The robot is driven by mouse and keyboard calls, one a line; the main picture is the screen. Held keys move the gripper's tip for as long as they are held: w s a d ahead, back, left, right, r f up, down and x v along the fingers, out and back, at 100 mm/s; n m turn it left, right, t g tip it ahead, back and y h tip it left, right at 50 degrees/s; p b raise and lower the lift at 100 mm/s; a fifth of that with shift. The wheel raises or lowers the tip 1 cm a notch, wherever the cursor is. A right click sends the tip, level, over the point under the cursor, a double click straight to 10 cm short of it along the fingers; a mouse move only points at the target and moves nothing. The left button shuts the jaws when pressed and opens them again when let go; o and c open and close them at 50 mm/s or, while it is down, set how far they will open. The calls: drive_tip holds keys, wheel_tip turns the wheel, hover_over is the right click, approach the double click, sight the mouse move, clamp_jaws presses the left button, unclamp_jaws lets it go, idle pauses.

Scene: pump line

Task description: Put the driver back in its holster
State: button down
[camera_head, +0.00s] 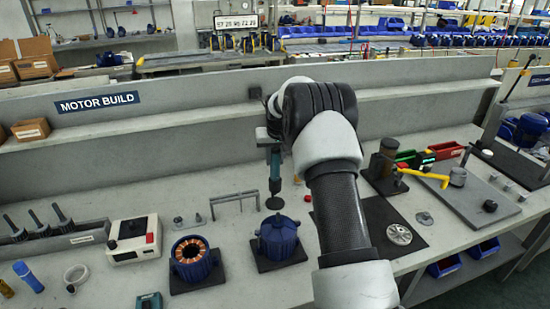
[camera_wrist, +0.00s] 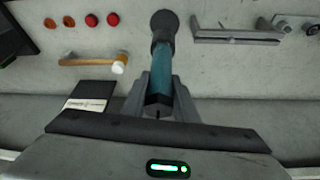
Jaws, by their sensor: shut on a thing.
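My gripper (camera_wrist: 160,98) is shut on the driver (camera_wrist: 163,65), a teal tool with a dark round end. In the head view the driver (camera_head: 275,165) hangs roughly upright below my wrist, above the back middle of the bench, its dark end down behind the blue motor housing (camera_head: 278,238). In the wrist view its teal body lies between the two grey fingers. I cannot identify the holster for sure. A dark block with a white label (camera_wrist: 86,104) is left of the fingers in the wrist view; its form is partly hidden.
A thin metal stand (camera_head: 234,199) is left of the driver. An open motor with copper windings (camera_head: 191,258), a white box (camera_head: 134,240) and a rack of dark handles (camera_head: 62,220) stand left. A small hammer (camera_wrist: 95,60) lies near the labelled block. My arm hides part of the bench.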

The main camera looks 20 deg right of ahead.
sight(275, 168)
drive_tip(key=shift+f+b, duration=1.3)
drive_tip(key=shift+f, duration=0.95)
drive_tip(key=c, duration=1.1)
unclamp_jaws()
drive_tip(key=shift+r+p, duration=1.5)
drive_tip(key=shift+r, duration=1.5)
